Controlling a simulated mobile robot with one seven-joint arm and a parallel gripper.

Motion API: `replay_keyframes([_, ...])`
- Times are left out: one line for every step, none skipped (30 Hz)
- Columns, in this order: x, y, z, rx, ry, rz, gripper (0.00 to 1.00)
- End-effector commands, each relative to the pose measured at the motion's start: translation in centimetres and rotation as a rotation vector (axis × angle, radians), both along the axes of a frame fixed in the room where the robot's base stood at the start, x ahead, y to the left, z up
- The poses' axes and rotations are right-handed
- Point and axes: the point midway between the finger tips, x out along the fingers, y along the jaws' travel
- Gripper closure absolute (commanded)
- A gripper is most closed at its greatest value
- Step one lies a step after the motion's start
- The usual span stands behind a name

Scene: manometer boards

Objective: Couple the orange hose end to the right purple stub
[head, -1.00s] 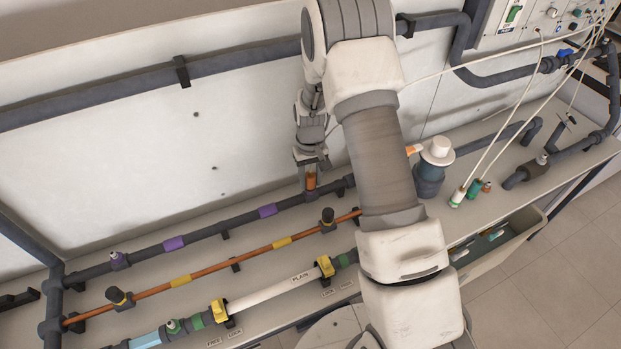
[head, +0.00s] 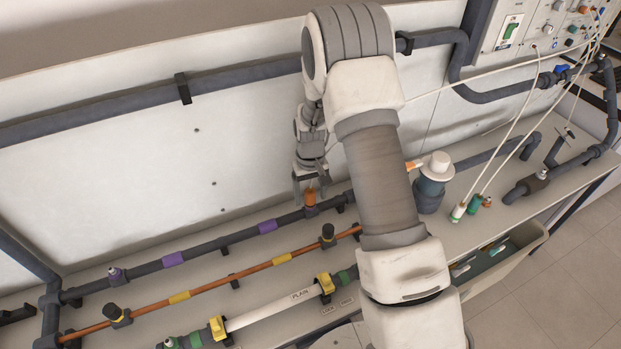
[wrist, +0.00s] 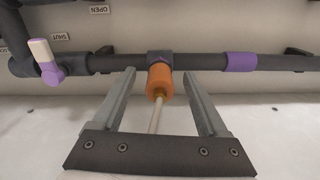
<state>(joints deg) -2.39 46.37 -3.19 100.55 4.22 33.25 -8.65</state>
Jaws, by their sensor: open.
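The orange hose end (head: 310,197) stands on the dark pipe at the right purple stub, left of my arm. In the wrist view the orange hose end (wrist: 160,80) meets a purple-grey collar (wrist: 160,57) on the pipe, with no gap visible. The stub itself is mostly hidden inside or behind it. A pale hose (wrist: 155,119) runs from it back between my fingers. My gripper (head: 310,188) is open, one finger on each side of the orange end. The wrist view shows clear gaps between it and both fingers (wrist: 160,73). The left purple stub (head: 116,274) is bare.
A purple valve with a pale handle (wrist: 45,60) is on the pipe. An orange pipe (head: 215,284) and a white "PLAIN" pipe (head: 275,308) run in front. A white-capped dark vessel (head: 431,185) stands right of my arm. A bin (head: 500,262) hangs at the front edge.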

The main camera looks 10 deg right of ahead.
Motion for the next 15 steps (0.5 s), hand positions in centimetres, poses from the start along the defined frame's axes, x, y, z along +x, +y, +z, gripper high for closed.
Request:
replay_keyframes([0.1,0.0,0.6,-0.001,-0.004,0.000,0.24])
replay_keyframes([0.1,0.0,1.0,-0.001,-0.005,0.000,0.24])
replay_keyframes([0.1,0.0,1.7,-0.001,-0.005,0.000,0.24])
replay_keyframes([0.1,0.0,2.3,-0.001,-0.005,0.001,0.24])
replay_keyframes([0.1,0.0,2.9,0.000,-0.006,0.001,0.24])
replay_keyframes([0.2,0.0,3.8,0.000,-0.006,0.001,0.24])
replay_keyframes([0.2,0.0,4.5,0.000,-0.007,0.001,0.24])
replay_keyframes([0.2,0.0,5.3,0.000,-0.007,0.001,0.24])
replay_keyframes([0.2,0.0,6.3,0.000,-0.007,0.001,0.24])
replay_keyframes([0.2,0.0,7.1,0.000,-0.007,0.001,0.24])
replay_keyframes([0.2,0.0,7.8,0.000,-0.007,0.001,0.24])
replay_keyframes([0.1,0.0,8.8,0.000,-0.007,0.001,0.24])
replay_keyframes([0.1,0.0,9.5,0.001,-0.007,0.000,0.24])
replay_keyframes([0.1,0.0,10.3,0.001,-0.006,0.000,0.24])
replay_keyframes([0.1,0.0,11.2,0.001,-0.006,0.000,0.24])
